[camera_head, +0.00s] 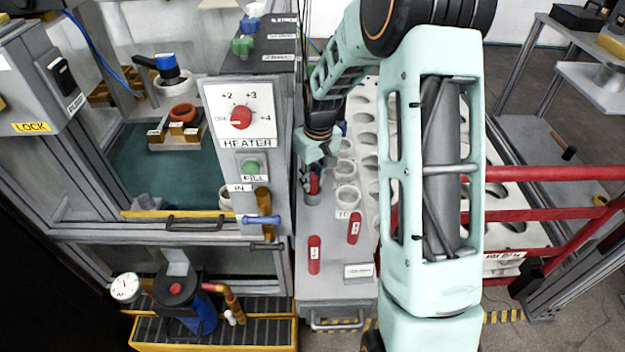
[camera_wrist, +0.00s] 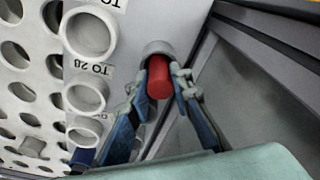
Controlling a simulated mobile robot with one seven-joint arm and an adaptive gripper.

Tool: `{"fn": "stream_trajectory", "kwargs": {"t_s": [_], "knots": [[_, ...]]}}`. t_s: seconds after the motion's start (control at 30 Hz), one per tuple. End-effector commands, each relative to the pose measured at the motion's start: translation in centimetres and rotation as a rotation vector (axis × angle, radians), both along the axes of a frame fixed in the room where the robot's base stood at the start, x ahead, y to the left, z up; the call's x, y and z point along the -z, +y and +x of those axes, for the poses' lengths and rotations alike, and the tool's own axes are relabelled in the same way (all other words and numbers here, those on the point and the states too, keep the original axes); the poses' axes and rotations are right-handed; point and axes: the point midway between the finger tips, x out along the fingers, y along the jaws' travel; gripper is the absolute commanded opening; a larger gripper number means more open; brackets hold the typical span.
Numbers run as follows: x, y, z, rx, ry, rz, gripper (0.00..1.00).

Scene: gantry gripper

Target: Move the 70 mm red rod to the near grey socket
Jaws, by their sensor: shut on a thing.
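My gripper (camera_wrist: 161,76) has its two blue fingers closed on the sides of a red rod (camera_wrist: 159,84). In the head view the held rod (camera_head: 314,184) stands roughly upright below my gripper (camera_head: 311,165). Its lower end is at a grey socket (camera_head: 312,199). The wrist view also shows the grey socket (camera_wrist: 157,47) directly beyond the rod, its rim partly hidden by the rod and fingers. How deep the rod sits in the socket cannot be told. The rod's length label is not visible.
White ring sockets (camera_head: 346,195) stand in a row just right of the grey socket. Two labelled red rods, one left (camera_head: 314,255) and one right (camera_head: 354,228), are on the grey bench (camera_head: 325,285) nearer the camera. The heater cabinet (camera_head: 241,112) stands close on the left.

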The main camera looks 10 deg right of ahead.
Motion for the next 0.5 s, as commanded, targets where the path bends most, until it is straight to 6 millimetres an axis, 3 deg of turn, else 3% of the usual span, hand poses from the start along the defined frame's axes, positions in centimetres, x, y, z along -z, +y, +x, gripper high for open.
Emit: {"fn": "stream_trajectory", "kwargs": {"t_s": [0.5], "knots": [[1.3,0.0,0.0,0.000,0.001,0.000,0.00]]}}
